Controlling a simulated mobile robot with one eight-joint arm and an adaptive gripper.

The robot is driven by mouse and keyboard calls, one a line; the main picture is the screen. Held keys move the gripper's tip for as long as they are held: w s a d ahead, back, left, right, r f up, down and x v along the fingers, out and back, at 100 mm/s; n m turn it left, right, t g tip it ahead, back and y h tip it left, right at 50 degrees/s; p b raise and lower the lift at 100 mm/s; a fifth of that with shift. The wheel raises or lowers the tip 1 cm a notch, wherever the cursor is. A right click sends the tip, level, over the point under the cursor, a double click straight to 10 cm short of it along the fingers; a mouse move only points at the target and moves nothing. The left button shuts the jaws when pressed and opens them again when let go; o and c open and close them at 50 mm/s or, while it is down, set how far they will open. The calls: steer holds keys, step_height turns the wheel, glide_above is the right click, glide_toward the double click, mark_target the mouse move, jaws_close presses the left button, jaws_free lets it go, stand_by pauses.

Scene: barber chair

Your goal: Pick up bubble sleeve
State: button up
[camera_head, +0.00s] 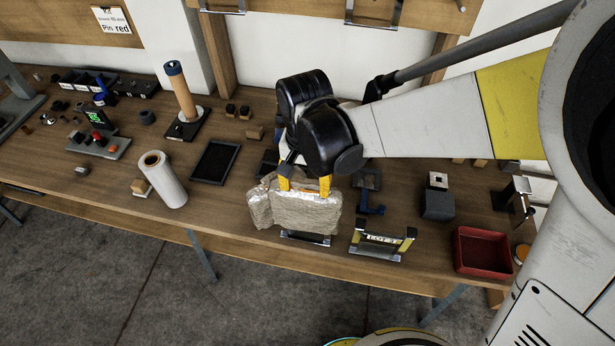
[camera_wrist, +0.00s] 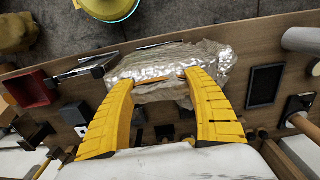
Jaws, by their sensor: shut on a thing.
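The bubble sleeve (camera_head: 292,208) is a crinkled, translucent silvery-beige packet at the front part of the workbench. It also shows in the wrist view (camera_wrist: 172,64), beyond my fingers. My gripper (camera_head: 305,186) comes down on it from above, with its yellow fingers at the sleeve's upper edge. In the wrist view my gripper (camera_wrist: 166,80) has its fingers spread some way apart, with their tips against the sleeve, and is shut on it. A dark metal stand (camera_head: 306,239) shows just below the sleeve. I cannot tell whether the sleeve touches it.
The wooden workbench (camera_head: 225,225) is crowded. A yellow-and-black holder (camera_head: 381,243) stands close right of the sleeve, and a red tray (camera_head: 483,251) farther right. A black tray (camera_head: 215,162) and a white roll (camera_head: 163,179) are to the left. The bench's front edge is close.

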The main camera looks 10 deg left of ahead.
step_height(320, 180, up, 10)
steer(key=shift+r+p, duration=0.15)
steer(key=shift+p, duration=0.85)
